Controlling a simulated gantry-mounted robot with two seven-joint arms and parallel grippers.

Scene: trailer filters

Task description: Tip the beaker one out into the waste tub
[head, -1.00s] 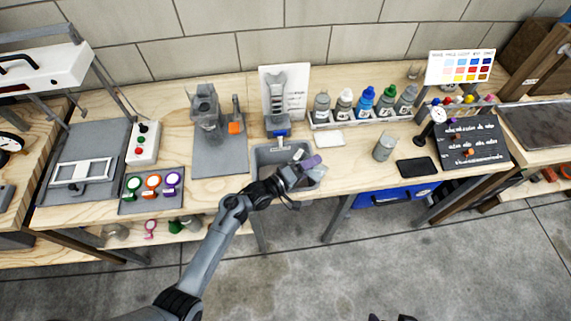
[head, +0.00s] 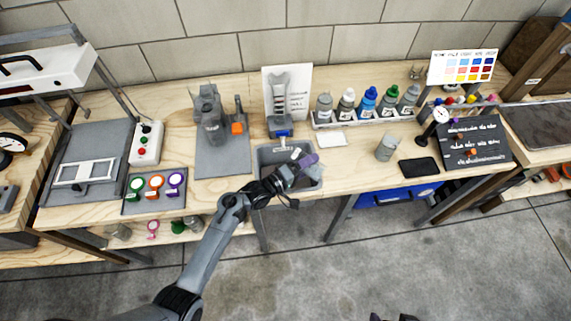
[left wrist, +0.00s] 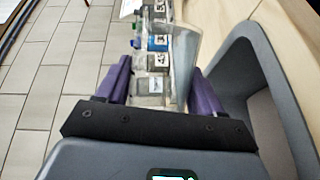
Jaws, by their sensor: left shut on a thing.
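My left gripper (head: 302,165) is over the grey waste tub (head: 268,155) at the front edge of the bench. In the left wrist view, its purple fingers (left wrist: 158,88) are shut on a clear beaker (left wrist: 186,55). The beaker looks tilted there; its contents cannot be made out. The tub's grey rim (left wrist: 275,75) shows to the right of the fingers. In the head view the gripper mostly hides the beaker and part of the tub. A dark tip at the bottom edge may be my right gripper (head: 392,318); its jaws cannot be read.
A rack of several bottles (head: 368,100) stands behind and right of the tub. A cylindrical container (head: 387,147) and a black pad (head: 418,167) are to the right. A grey stand (head: 210,120) is to the left. A white pad (head: 332,139) lies near the rack.

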